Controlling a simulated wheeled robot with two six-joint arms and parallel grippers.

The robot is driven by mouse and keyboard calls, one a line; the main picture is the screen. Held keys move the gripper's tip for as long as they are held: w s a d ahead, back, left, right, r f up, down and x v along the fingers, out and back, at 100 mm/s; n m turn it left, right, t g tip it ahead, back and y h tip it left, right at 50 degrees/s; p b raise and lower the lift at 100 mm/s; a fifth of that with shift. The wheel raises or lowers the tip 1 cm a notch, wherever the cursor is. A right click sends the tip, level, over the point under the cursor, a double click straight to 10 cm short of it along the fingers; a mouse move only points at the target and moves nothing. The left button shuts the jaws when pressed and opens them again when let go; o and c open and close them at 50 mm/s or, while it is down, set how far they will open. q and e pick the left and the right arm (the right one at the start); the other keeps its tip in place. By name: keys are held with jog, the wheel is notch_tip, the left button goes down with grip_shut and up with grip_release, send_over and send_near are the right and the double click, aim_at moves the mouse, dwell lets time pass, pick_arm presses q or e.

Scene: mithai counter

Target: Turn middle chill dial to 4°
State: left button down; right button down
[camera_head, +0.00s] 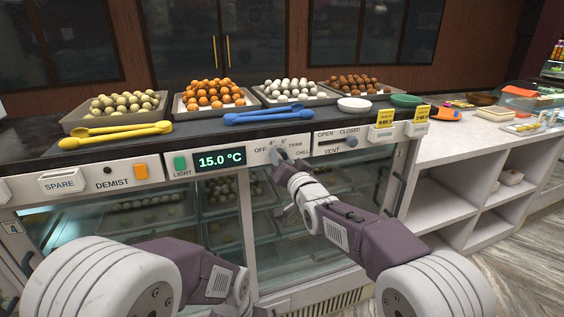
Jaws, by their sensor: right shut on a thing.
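The chill dial (278,155) is on the white front panel, between the temperature display and the vent slider. Labels around it include OFF, 4° and CHILL. My right gripper (283,162) reaches up to the panel and is shut on the dial, covering much of it. I cannot read where the dial points. The green display (220,160) reads 15.0 °C. My left arm is folded low at the bottom left, and its gripper is out of the picture.
Sweet trays, yellow tongs (118,131) and blue tongs (268,115) lie on the counter above. Glass doors are below. White shelves (450,190) stand at right.

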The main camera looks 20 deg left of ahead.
jog(key=shift+m, duration=0.7)
jog(key=c, duration=1)
grip_release()
jog(key=shift+o, duration=0.2)
jog(key=b+v, duration=0.1)
jog(key=v, duration=0.8)
jog(key=shift+b, duration=0.4)
